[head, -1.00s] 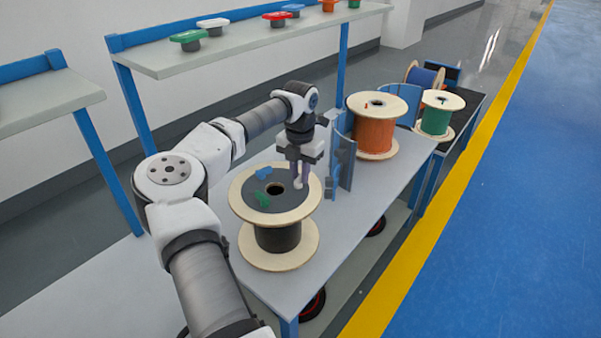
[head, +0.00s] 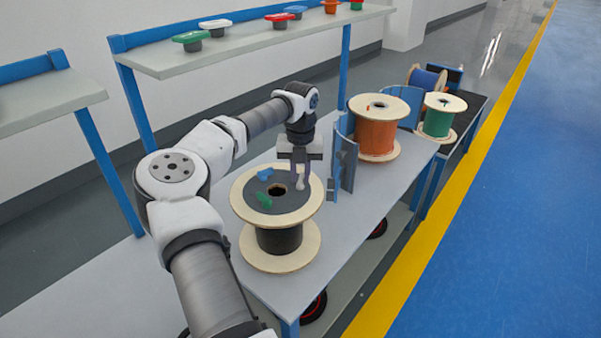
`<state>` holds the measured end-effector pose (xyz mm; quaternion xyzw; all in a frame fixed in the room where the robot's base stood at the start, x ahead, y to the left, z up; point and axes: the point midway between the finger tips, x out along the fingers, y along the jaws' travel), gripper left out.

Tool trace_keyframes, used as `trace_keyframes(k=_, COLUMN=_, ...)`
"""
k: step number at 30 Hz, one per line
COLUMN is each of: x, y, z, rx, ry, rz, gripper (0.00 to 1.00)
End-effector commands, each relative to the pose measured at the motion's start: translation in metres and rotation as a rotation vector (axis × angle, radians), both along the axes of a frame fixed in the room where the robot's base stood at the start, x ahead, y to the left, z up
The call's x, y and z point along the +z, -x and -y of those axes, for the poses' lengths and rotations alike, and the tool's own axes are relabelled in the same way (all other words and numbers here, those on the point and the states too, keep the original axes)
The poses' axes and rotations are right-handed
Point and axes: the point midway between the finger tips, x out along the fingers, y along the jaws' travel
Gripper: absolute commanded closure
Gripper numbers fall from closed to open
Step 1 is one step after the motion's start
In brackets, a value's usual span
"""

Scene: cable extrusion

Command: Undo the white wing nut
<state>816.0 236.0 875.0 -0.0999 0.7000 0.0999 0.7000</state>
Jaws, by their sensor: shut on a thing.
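The white wing nut (head: 300,184) shows as a small pale shape on the right side of the dark disc (head: 257,204) on top of the black cable spool (head: 279,239). My gripper (head: 300,176) points down over it with its fingers shut on it. The fingers hide part of the nut, and whether it still sits on the disc is hard to tell. A blue wing nut (head: 265,174) and a green wing nut (head: 264,199) lie on the same disc, left of my gripper. The hole in the spool's middle (head: 277,190) is uncovered.
Curved blue panels (head: 347,155) stand on the table just right of my gripper. An orange spool (head: 376,130) and a green spool (head: 438,118) stand farther back. A shelf (head: 250,46) with several coloured knobs runs behind. The table front (head: 330,235) is clear.

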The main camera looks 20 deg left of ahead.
Motion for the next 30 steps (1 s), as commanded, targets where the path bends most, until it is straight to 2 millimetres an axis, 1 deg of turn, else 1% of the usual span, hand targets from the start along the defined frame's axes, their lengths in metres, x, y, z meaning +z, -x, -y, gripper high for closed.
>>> trace_keyframes(k=8, x=0.001, y=0.0, z=0.001, rx=0.0, ry=0.001, rz=0.001, gripper=1.0)
trace_keyframes(k=9, x=0.001, y=0.0, z=0.001, rx=0.0, ry=0.001, rz=0.001, gripper=0.78)
trace_keyframes(k=12, x=0.001, y=0.0, z=0.0, rx=-0.001, ry=0.001, rz=0.001, gripper=0.68)
trace_keyframes(k=20, x=0.001, y=0.0, z=0.0, rx=-0.001, ry=0.0, rz=0.0, gripper=0.68)
trace_keyframes(k=23, x=0.006, y=0.0, z=0.0, rx=0.0, ry=-0.001, rz=0.002, gripper=0.68)
trace_keyframes(k=26, x=0.02, y=-0.001, z=0.0, rx=0.0, ry=-0.002, rz=0.003, gripper=0.68)
trace_keyframes(k=29, x=0.041, y=-0.001, z=0.0, rx=0.001, ry=-0.002, rz=0.004, gripper=0.68)
trace_keyframes(k=30, x=0.051, y=-0.001, z=0.0, rx=0.001, ry=-0.002, rz=0.005, gripper=0.68)
